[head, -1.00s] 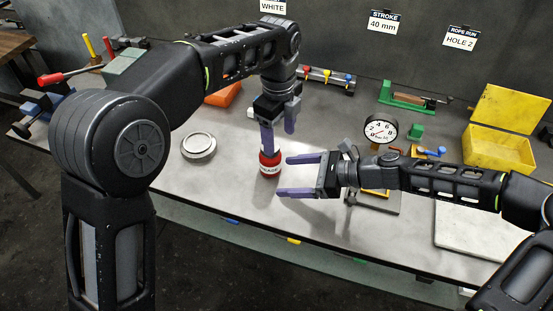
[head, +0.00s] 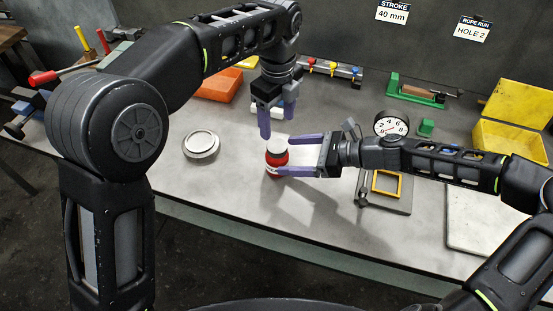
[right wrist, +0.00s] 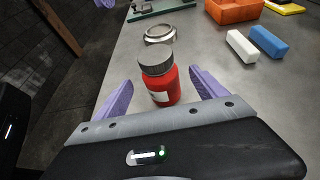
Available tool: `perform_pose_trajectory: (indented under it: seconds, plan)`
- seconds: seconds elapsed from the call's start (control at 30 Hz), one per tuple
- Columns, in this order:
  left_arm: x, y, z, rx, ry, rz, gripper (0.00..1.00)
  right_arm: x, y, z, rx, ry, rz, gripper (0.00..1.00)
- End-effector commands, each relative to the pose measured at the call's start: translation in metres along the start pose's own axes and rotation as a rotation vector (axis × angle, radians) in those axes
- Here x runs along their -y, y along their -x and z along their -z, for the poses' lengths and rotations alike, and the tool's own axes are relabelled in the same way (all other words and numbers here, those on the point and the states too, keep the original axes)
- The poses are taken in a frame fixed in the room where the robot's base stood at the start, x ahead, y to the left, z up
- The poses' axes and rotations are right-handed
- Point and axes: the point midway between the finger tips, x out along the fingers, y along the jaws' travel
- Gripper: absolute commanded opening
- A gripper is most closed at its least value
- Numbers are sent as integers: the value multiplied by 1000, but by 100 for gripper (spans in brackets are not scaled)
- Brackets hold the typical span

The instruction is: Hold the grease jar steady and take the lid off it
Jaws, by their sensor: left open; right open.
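The red grease jar (head: 276,159) stands upright on the bench, with its grey lid (head: 277,146) on top. In the right wrist view the jar (right wrist: 163,90) and its ribbed lid (right wrist: 156,60) show between my right fingers, with a gap on each side. My right gripper (head: 288,155) is open, level, its fingers reaching either side of the jar from the right. My left gripper (head: 272,122) is open and points down, above the lid and apart from it. A purple fingertip (right wrist: 105,3) shows at the top edge of the right wrist view.
A round silver dish (head: 201,144) lies left of the jar. A dial gauge (head: 391,124) and a yellow-framed plate (head: 386,184) stand right, near my right arm. A yellow bin (head: 505,148) is far right. The bench in front of the jar is clear.

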Motion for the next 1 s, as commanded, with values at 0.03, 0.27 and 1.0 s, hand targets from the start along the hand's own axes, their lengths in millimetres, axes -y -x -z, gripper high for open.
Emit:
perform_pose_trajectory:
  seconds: [0.03, 0.27, 1.0]
  plan:
    - [0, 0, 0, 0, 0, 0, 64, 0, -2, 0, 1, 0, -1, 81]
    - [0, 0, 0, 0, 1, 0, 64, -1, -25, 0, 2, 0, -3, 81]
    - [0, 0, 0, 0, 1, 0, 64, 0, -78, 0, 0, 0, 0, 80]
